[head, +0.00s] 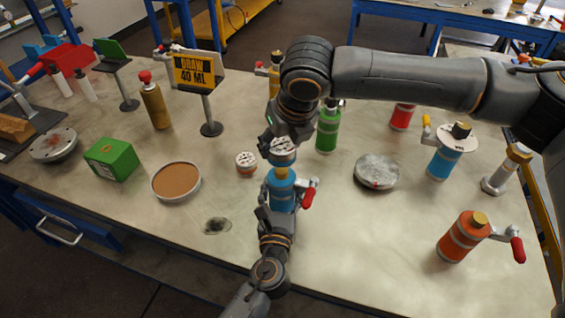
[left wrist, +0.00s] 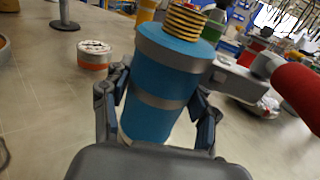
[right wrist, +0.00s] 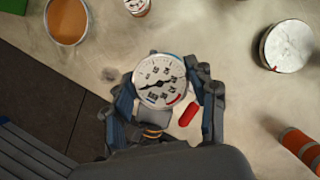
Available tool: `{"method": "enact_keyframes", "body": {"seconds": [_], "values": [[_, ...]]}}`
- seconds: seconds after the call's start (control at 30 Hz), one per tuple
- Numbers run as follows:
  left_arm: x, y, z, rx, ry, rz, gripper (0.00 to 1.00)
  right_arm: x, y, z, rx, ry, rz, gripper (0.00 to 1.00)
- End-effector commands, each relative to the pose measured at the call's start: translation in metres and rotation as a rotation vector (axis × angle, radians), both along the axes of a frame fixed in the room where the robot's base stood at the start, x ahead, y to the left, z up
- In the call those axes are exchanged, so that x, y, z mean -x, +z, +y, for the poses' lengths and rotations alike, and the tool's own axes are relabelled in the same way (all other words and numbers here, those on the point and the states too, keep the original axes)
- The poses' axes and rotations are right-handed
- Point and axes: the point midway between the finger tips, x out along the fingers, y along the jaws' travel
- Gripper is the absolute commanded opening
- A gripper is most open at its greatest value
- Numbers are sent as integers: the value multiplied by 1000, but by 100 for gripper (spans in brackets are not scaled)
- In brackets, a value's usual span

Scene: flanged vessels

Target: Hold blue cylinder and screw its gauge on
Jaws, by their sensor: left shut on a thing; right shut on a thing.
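The blue cylinder (head: 283,194) stands on the table with a red-handled side valve (head: 308,196). My left gripper (head: 270,214) is shut around its body; both fingers also show in the left wrist view (left wrist: 158,118). Its brass threaded neck (left wrist: 184,22) points up. My right gripper (head: 281,142) is shut on a round white-faced gauge (head: 284,154), over the neck. In the right wrist view the dial (right wrist: 160,82) faces the camera between the fingers and hides the neck. I cannot tell whether the gauge touches the thread.
A small red-and-white round part (head: 246,163) stands just left of the cylinder. A green cylinder (head: 327,130) stands close behind on the right. A grey disc (head: 377,172), another blue cylinder (head: 443,160) and an orange cylinder (head: 464,236) are to the right. The front middle is fairly clear.

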Motion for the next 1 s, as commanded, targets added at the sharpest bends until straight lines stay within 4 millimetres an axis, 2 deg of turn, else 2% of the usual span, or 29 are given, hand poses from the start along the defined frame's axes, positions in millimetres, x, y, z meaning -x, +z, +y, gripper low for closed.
{"method": "enact_keyframes", "body": {"seconds": [0.1,0.2,0.73,1.0], "values": [[0,0,0,-1,0,0,2,0,-17,0,1,0,0,22],[0,0,0,-1,0,0,2,0,-24,0,1,0,-4,22],[0,0,0,-1,0,0,2,-1,-25,0,1,0,-5,22],[0,0,0,-1,0,0,2,0,-39,0,2,-2,-4,22]]}}
